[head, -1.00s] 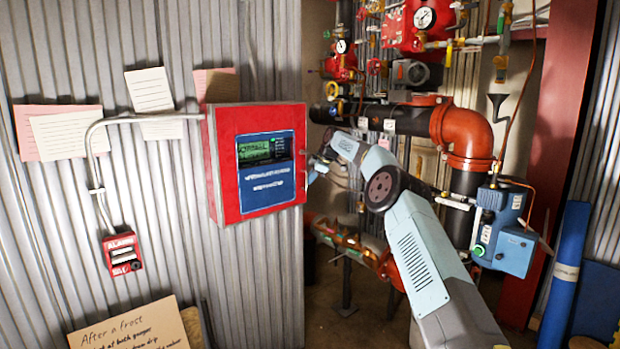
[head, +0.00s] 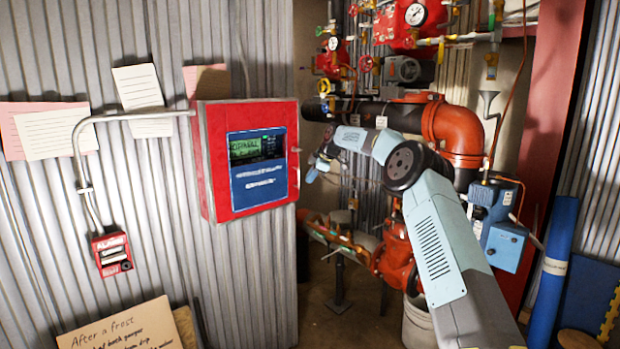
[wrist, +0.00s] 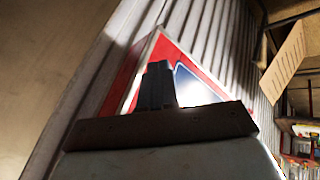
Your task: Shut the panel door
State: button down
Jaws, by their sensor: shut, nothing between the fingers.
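The red panel door (head: 260,160) with its blue display is on the box (head: 203,165) on the corrugated wall in the head view. The door looks close to flush with the box; I cannot tell whether it is fully shut. A small dark latch (head: 295,150) shows at its right edge. My gripper (head: 311,178) is just right of the door's right edge, with a small gap in the picture. In the wrist view its fingers (wrist: 158,84) are shut and empty, and the red door (wrist: 186,52) shows tilted behind them, partly hidden.
Dark and orange pipes (head: 455,125) and red valves (head: 395,262) stand behind my arm. A blue box (head: 495,225) hangs on the right. A red alarm box (head: 112,254) and conduit are left of the panel. A cardboard sign (head: 125,325) is below.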

jog(key=s+d+r, duration=0.1)
jog(key=d+r, duration=0.4)
jog(key=r, duration=0.2)
jog(key=s+a+r+m+h, duration=0.2)
jog(key=s+a+r+m, duration=0.1)
jog(key=s+r, duration=0.9)
jog(key=s+d+r+m+h, duration=0.1)
jog(key=s+d+m, duration=0.1)
jog(key=s, duration=0.7)
jog(key=s+d+r+m+h, duration=0.1)
jog(key=s+m, duration=0.1)
jog(key=s, duration=0.8)
jog(key=s+d+f+m+h, duration=0.1)
jog(key=s+d+m, duration=0.25)
jog(key=s, duration=0.75)
jog(key=s+d+f+m+h, duration=0.1)
jog(key=s+d+f+m, duration=0.2)
jog(key=s, duration=0.7)
jog(key=s+d+f+m, duration=0.2)
jog(key=s+d+f, duration=0.1)
jog(key=s, duration=0.6)
jog(key=s+d+f+m+t, duration=0.1)
jog(key=s+d+f+m, duration=0.2)
jog(key=s+f, duration=0.3)
jog(key=shift+s+d, duration=0.2)
jog(key=shift+s, duration=1.2)
